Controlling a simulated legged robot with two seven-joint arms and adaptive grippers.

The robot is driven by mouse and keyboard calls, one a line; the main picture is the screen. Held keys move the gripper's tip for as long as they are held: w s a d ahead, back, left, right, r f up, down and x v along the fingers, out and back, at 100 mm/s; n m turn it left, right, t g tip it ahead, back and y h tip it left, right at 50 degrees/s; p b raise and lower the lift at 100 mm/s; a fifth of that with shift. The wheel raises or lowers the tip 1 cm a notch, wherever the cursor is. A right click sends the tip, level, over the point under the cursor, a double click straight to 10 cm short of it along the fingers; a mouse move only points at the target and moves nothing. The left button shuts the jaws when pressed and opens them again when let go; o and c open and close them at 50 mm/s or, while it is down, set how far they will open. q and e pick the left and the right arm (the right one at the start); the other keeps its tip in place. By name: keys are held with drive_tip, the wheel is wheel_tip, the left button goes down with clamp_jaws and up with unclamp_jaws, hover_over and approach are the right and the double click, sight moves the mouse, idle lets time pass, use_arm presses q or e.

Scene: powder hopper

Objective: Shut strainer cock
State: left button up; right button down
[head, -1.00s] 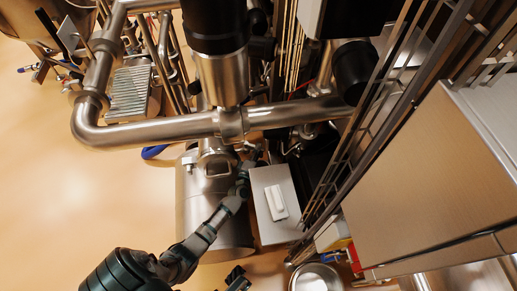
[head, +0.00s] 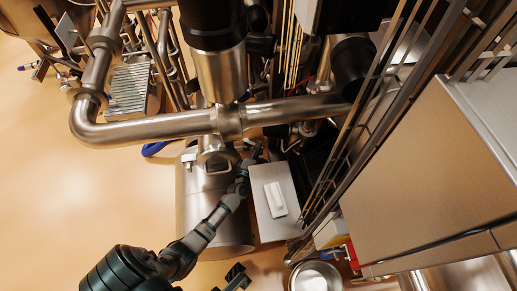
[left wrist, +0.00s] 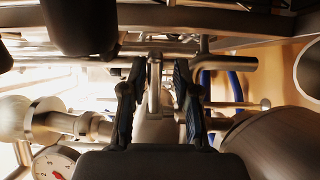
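My left gripper (head: 252,158) reaches in beside the steel vessel (head: 215,215), under the thick horizontal pipe, and is small and partly hidden in the head view. In the left wrist view its two dark fingers (left wrist: 160,95) are apart. A slim upright metal piece (left wrist: 154,85) shows between them; I cannot tell whether they touch it. A thin rod with a round end (left wrist: 265,104) lies across behind the fingers. I cannot tell which part is the strainer cock. A dark piece at the bottom edge of the head view may be my right gripper (head: 236,277).
A grey box with a white handle (head: 275,199) stands right of the left gripper. The thick steel pipe (head: 170,127) crosses above it. A gauge (left wrist: 55,163) and blue tubing (left wrist: 232,63) show in the wrist view. Open floor (head: 90,200) lies to the left.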

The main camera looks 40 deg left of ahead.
use_arm(q)
drive_tip(key=v, duration=1.2)
